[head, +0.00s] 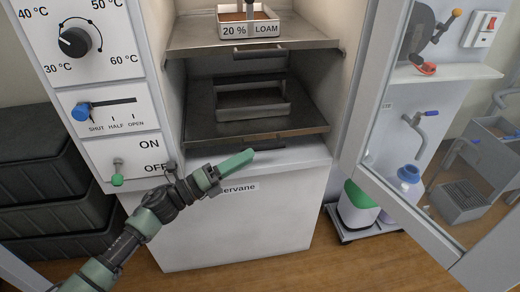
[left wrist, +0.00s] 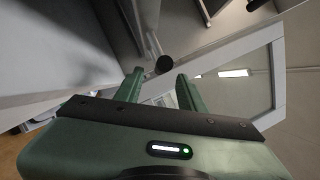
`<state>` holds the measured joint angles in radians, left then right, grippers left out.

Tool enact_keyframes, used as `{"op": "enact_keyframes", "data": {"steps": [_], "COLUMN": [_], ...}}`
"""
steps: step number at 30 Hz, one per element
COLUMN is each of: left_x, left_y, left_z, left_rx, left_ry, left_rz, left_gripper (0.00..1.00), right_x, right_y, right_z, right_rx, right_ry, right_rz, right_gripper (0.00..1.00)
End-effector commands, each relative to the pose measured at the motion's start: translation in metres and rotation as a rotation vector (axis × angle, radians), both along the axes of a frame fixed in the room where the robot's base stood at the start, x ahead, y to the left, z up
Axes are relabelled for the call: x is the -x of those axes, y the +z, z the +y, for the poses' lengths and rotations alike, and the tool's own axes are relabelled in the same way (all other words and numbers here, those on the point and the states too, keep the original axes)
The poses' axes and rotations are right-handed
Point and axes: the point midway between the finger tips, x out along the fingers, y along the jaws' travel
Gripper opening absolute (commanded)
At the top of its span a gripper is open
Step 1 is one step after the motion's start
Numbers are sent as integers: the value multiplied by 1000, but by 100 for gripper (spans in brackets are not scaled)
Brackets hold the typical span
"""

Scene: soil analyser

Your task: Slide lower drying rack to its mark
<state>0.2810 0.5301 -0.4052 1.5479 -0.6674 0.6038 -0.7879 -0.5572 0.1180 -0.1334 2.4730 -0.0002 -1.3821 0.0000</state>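The lower drying rack (head: 205,126) is a dark shelf inside the open oven and bears a grey metal tray (head: 252,113) that looks empty. Its dark front handle (head: 272,147) is partly behind my left gripper. My left gripper (head: 248,155) is just in front of the rack's front edge. The left wrist view shows the gripper's two green fingers (left wrist: 160,76) apart, with a dark rounded piece (left wrist: 164,63), perhaps the handle's end, just past the tips. Whether they touch it I cannot tell. I cannot make out the rack's mark. My right gripper is out of view.
The upper rack (head: 190,40) holds a tray labelled 20 % LOAM (head: 250,29). The control panel (head: 95,75) is left of the opening. The open glass door (head: 415,215) stands at right. Dark crates (head: 45,160) are at far left. A green-and-white container (head: 357,205) sits low at right.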

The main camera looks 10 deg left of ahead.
Motion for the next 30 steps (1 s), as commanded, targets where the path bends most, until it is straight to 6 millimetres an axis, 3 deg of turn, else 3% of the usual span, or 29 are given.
{"op": "enact_keyframes", "data": {"steps": [6, 10, 23, 30], "left_x": [23, 30, 31, 24], "left_y": [-9, -10, -10, -13], "left_z": [30, 38, 39, 40], "left_rx": [-1, 0, 12, 212], "left_ry": [-1, -2, 7, 217], "left_rz": [2, -2, 14, 292], "left_gripper": [40, 40, 40, 40], "right_x": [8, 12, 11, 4], "right_y": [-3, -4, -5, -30], "right_z": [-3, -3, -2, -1], "right_rx": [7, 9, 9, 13], "right_ry": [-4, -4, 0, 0], "right_rz": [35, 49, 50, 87], "right_gripper": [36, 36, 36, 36]}}
